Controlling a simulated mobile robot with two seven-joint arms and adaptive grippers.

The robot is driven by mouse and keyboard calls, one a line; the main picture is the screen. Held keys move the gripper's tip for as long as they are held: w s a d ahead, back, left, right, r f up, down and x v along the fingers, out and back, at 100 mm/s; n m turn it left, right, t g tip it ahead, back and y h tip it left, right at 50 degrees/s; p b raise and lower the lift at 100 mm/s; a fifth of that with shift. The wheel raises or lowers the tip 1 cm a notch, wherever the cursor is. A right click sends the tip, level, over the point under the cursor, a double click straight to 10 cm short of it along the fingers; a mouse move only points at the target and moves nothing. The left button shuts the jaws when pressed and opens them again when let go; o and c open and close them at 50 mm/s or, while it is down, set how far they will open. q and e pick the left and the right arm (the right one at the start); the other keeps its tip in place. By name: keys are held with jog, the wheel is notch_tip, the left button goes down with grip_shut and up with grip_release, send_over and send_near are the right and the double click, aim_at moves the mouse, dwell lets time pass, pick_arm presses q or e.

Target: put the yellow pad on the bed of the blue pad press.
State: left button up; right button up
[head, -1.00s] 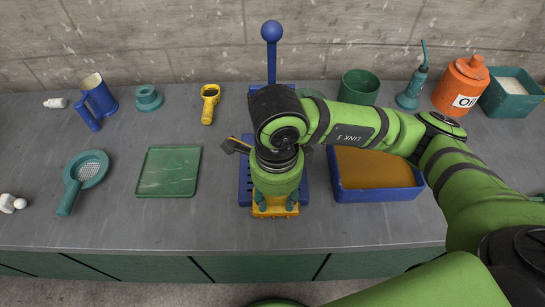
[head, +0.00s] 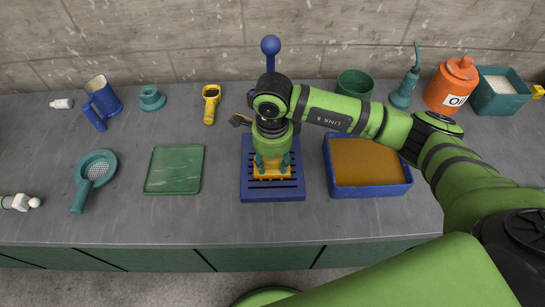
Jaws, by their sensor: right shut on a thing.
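The blue pad press (head: 248,190) stands in the middle of the bench, with a slotted bed and an upright lever topped by a blue ball. My right gripper (head: 272,163) points down over the bed and is shut on the yellow pad (head: 272,176). The pad is over the middle of the bed, with bare slots showing around its near side and sides. I cannot tell whether it touches the bed. My wrist hides the back of the press. My left gripper is not in view.
A blue tray with an orange-brown surface (head: 367,165) stands close right of the press. A flat green tray (head: 174,170) lies to the left, with a teal strainer (head: 95,175) beyond it. A yellow handheld device (head: 210,103), green pot (head: 355,84) and orange oil can (head: 453,86) stand behind.

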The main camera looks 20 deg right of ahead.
aim_at(272, 160)
jog(key=shift+f, duration=0.15)
jog(key=o, duration=1.2)
jog(key=shift+c, duration=0.2)
jog(key=shift+r, duration=0.3)
notch_tip(272, 160, up, 12)
jog(key=b, duration=0.4)
jog(key=shift+f, duration=0.1)
